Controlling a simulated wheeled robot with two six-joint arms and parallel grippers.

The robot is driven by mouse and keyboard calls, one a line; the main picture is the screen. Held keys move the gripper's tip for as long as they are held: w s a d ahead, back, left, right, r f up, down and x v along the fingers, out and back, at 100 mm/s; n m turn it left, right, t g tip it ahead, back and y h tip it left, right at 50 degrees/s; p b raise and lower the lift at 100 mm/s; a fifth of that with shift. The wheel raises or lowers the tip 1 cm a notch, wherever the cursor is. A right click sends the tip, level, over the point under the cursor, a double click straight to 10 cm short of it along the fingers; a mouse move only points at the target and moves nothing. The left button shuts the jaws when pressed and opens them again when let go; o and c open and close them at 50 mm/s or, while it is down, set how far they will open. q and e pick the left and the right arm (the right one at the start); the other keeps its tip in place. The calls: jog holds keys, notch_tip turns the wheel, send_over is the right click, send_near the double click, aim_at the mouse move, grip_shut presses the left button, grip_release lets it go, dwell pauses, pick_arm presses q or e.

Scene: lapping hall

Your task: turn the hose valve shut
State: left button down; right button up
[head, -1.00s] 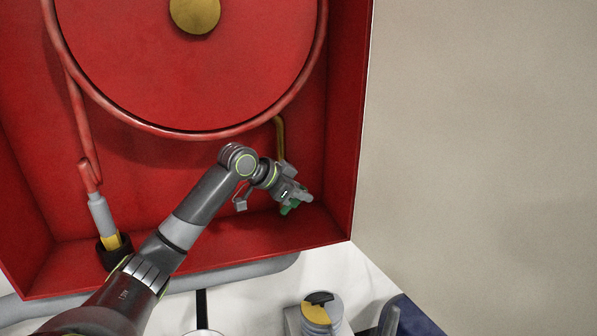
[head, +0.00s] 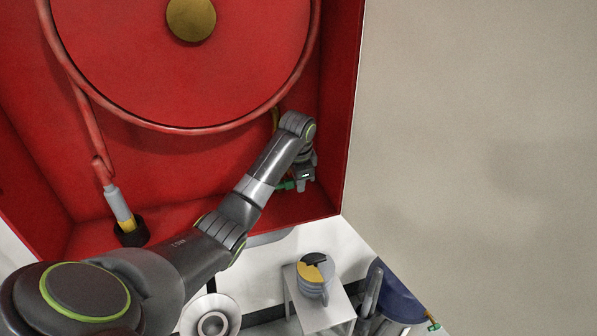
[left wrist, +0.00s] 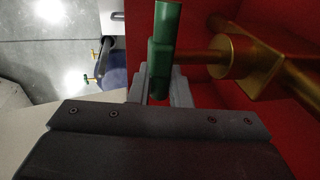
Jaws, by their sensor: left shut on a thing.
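The green valve handle (head: 286,185) is at the lower right inside the red hose cabinet, below the brass pipe (head: 275,118). My left gripper (head: 299,186) is at it and covers much of the valve. In the left wrist view the green handle (left wrist: 163,45) stands between the fingers of my left gripper (left wrist: 160,88), which is shut on it. The brass valve body (left wrist: 232,58) is to the right of the handle, joined to it by a stem. My right gripper is in neither view.
The red hose reel (head: 180,75) fills the cabinet above my arm. The hose nozzle (head: 118,205) sits in a black holder at lower left. The cabinet's right wall (head: 340,120) is close to my gripper. Below stand a small table (head: 318,312) with a grey-and-yellow container (head: 313,280) and a blue drum (head: 398,298).

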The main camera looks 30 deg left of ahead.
pick_arm(q)
jog(key=shift+g+y, duration=0.3)
jog(key=shift+f, duration=0.1)
jog(key=c, duration=1.4)
grip_release()
jog(key=shift+p, duration=0.3)
